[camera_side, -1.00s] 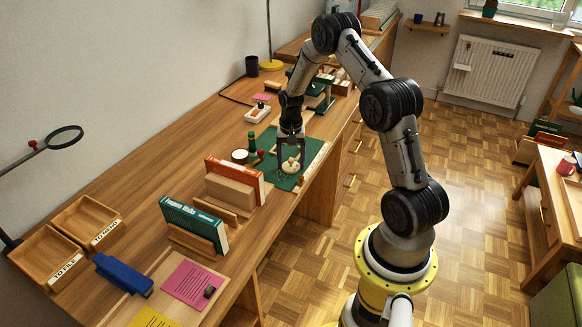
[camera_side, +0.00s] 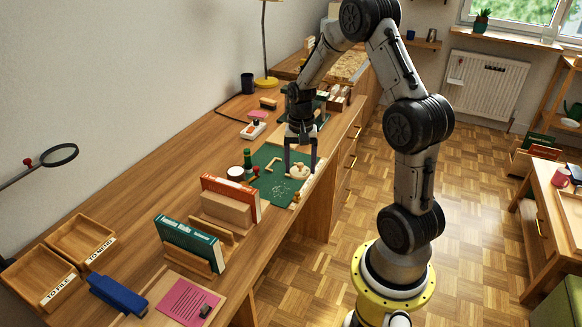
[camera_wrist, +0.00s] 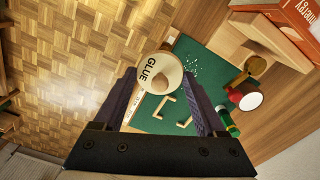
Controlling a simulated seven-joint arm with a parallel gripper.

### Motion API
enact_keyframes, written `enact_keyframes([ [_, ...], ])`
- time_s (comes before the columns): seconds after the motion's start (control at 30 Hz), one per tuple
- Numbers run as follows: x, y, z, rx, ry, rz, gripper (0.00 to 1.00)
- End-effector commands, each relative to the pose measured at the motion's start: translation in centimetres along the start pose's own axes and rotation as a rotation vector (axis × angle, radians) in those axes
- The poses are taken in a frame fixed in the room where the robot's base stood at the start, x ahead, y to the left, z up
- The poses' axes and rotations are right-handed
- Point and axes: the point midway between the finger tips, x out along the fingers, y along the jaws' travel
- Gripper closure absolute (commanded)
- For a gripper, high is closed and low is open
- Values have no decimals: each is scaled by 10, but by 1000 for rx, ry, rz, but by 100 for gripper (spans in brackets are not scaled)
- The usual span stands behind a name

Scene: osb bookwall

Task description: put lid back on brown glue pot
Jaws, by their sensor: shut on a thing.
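My gripper (camera_side: 300,169) is shut on a round cream lid (camera_side: 300,174) with a knob on top, above the right part of the green mat. In the wrist view the lid (camera_wrist: 150,68), lettered GLUE, sits between the fingertips of my gripper (camera_wrist: 160,75). The lid's height above the mat is hard to tell.
A green bottle (camera_side: 248,163) stands right beside the pot, with a small brownish item close by. Bookends with an orange book (camera_side: 229,190) stand in front. The green mat (camera_side: 270,188) bears an L-shaped wooden piece and pale specks. The desk's front edge is near the lid.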

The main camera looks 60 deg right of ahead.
Motion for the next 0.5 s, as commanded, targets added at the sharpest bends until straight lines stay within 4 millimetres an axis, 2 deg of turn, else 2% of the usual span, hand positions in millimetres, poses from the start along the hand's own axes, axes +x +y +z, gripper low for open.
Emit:
enact_keyframes([
  [0.2,-18,19,32,0,3,-2,78],
  [0.5,-28,31,52,28,-16,10,78],
])
